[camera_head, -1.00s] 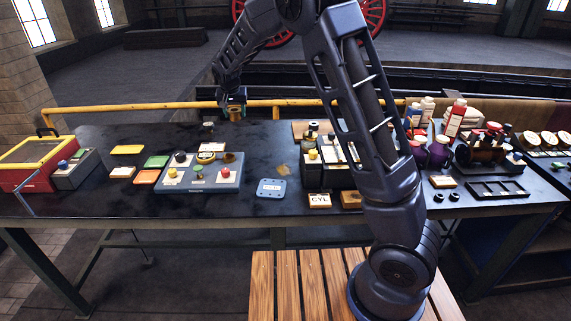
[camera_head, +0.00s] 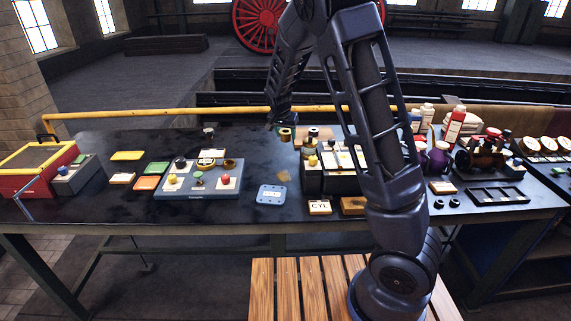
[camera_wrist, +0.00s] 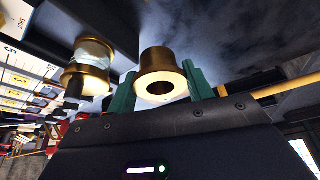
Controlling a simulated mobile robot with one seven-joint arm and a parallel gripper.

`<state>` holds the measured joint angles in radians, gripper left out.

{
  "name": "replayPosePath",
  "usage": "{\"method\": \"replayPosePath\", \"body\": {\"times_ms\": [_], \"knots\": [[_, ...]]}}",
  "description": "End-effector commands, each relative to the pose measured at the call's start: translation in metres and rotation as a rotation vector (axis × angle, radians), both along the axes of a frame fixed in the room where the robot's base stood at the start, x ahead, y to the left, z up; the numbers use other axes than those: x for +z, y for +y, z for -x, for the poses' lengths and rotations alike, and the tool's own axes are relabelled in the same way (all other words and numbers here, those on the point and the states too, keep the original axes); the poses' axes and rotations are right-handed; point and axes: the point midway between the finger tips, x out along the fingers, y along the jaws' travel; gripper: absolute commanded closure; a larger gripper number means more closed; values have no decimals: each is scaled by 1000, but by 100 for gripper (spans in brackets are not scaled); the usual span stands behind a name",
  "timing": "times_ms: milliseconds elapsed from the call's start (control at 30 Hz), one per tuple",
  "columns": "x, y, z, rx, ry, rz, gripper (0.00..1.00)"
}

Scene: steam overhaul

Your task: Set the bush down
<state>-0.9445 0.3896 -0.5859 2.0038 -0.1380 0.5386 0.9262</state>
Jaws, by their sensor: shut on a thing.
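The bush is a flanged brass cylinder with a round bore; in the wrist view the bush (camera_wrist: 160,64) sits between the two green fingers of my gripper (camera_wrist: 160,82). My gripper is shut on it. In the head view the bush (camera_head: 285,135) shows small and golden below my gripper (camera_head: 284,127), over the back part of the dark table (camera_head: 120,210), just left of a wooden-topped spot. The bush looks held clear of the table, but the exact gap is hard to judge.
A brass-and-glass fitting (camera_wrist: 90,62) stands close to the left finger in the wrist view. A dark block rack (camera_head: 330,182) is in front and right of the bush. A blue-grey board with knobs (camera_head: 190,192) lies left. Dark table between is largely clear.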

Motion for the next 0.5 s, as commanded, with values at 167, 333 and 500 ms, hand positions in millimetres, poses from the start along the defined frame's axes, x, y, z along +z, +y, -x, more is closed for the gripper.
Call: {"method": "replayPosePath", "body": {"times_ms": [167, 333, 500], "knots": [[-39, 0, 0, 0, 2, 3, 84], [-73, 0, -1, 1, 1, 1, 84], [-94, 1, -1, 1, -1, 0, 84]]}}
